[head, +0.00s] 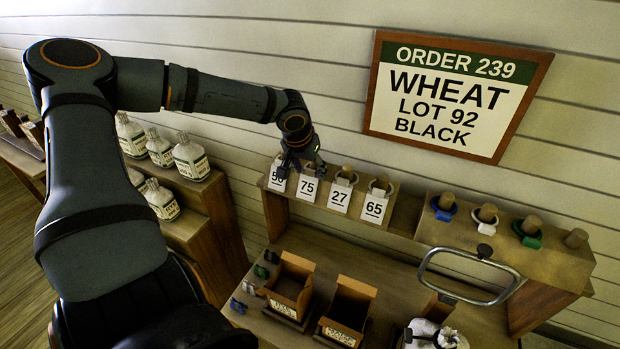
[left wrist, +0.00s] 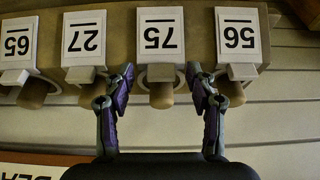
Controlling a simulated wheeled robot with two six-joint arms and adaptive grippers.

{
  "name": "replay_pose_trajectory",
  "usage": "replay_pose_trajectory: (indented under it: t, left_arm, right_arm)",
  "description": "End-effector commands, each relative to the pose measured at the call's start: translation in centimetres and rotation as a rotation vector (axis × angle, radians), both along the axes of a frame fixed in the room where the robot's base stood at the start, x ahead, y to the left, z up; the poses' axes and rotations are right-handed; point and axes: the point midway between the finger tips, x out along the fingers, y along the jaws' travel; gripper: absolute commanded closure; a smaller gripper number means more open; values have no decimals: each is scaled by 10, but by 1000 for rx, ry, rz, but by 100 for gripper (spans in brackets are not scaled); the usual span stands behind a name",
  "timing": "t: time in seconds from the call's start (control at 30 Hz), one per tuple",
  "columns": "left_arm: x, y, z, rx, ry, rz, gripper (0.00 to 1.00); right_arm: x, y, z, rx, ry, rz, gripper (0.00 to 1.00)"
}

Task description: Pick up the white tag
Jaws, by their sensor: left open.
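Several white tags hang in a row from wooden pegs on a shelf. They are tag 75 (head: 308,188), tag 27 (head: 339,198), tag 65 (head: 374,209) and, at the left end, tag 56 (left wrist: 238,37), partly hidden by my gripper in the head view. My left gripper (head: 300,167) is at the shelf, by the pegs of tags 56 and 75. In the left wrist view the open left gripper (left wrist: 161,80) has its fingers on either side of the peg of tag 75 (left wrist: 160,38), with nothing clearly held. My right gripper is not in view.
A wall sign (head: 455,95) reads Order 239, Wheat, Lot 92, Black. A second peg block (head: 500,240) holds coloured rings behind a metal hoop (head: 470,292). Open boxes (head: 291,285) (head: 348,308) stand on the table below. White labelled containers (head: 191,158) stand at the left.

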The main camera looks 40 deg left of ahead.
Motion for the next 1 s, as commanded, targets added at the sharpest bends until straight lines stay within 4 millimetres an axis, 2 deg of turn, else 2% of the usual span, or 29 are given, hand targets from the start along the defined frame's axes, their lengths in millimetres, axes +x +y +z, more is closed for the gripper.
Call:
replay_pose_trajectory:
  t: [0.23, 0.53, 0.87, 1.0]
  left_arm:
    - [1, 0, -2, -1, -1, 0, 43]
    - [1, 0, -2, 0, 0, 0, 82]
    - [1, 0, -2, 0, -1, 0, 82]
    - [2, 0, 5, 1, -4, 0, 82]
  right_arm:
    - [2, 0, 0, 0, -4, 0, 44]
    - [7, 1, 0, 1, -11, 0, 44]
    - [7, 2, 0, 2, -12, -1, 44]
    - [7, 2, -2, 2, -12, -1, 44]
